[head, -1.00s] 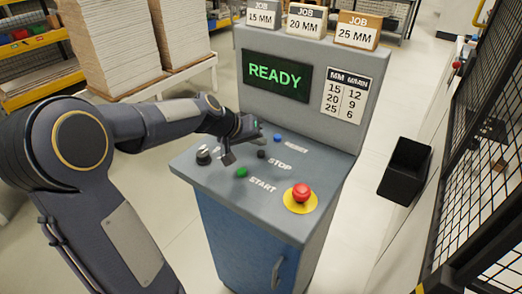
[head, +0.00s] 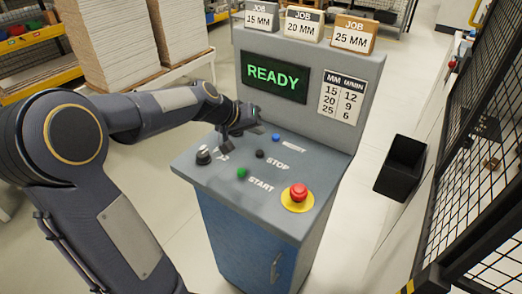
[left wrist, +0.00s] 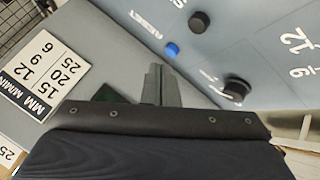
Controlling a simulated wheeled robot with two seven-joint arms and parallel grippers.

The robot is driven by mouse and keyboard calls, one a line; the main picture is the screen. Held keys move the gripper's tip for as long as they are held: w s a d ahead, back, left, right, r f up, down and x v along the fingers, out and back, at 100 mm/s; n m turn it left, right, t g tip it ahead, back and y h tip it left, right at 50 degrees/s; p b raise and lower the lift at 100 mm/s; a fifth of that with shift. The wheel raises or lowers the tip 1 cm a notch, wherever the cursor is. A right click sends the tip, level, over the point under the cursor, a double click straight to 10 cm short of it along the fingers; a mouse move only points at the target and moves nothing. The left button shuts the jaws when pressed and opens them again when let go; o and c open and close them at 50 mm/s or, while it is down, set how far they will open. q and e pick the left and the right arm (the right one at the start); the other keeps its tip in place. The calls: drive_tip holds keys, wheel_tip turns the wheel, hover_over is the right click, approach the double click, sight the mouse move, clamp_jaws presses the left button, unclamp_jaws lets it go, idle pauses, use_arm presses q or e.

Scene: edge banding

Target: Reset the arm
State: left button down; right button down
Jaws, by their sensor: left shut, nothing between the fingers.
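My left arm reaches in from the left in the head view, and its gripper (head: 240,122) is above the back of the grey control panel (head: 215,170). The gripper is shut and empty, and its closed fingers (left wrist: 160,84) show in the left wrist view. The panel carries a blue RESET button (head: 276,137), a black STOP button (head: 260,154), a green START button (head: 241,173), a black knob (head: 203,155) and a red mushroom button (head: 299,192) on a yellow disc. The blue button (left wrist: 171,50) is near the fingertips in the left wrist view, apart from them. My right gripper is out of view.
The upright back board holds a screen reading READY (head: 274,77) and a number chart (head: 342,97). Several JOB blocks (head: 304,22) stand on its top. A black bin (head: 401,167) and a mesh fence (head: 480,150) are at right. Board stacks (head: 105,45) stand behind the arm.

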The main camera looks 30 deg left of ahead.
use_arm(q)
drive_tip(key=s+d+r+m+g, duration=0.15)
drive_tip(key=s+d, duration=0.55)
drive_tip(key=s, duration=0.7)
drive_tip(key=s+d+f, duration=0.2)
drive_tip(key=s, duration=0.5)
drive_tip(key=s+d+f+m+g, duration=0.1)
drive_tip(key=s+d+f, duration=0.2)
drive_tip(key=s, duration=0.4)
drive_tip(key=shift+w, duration=0.1)
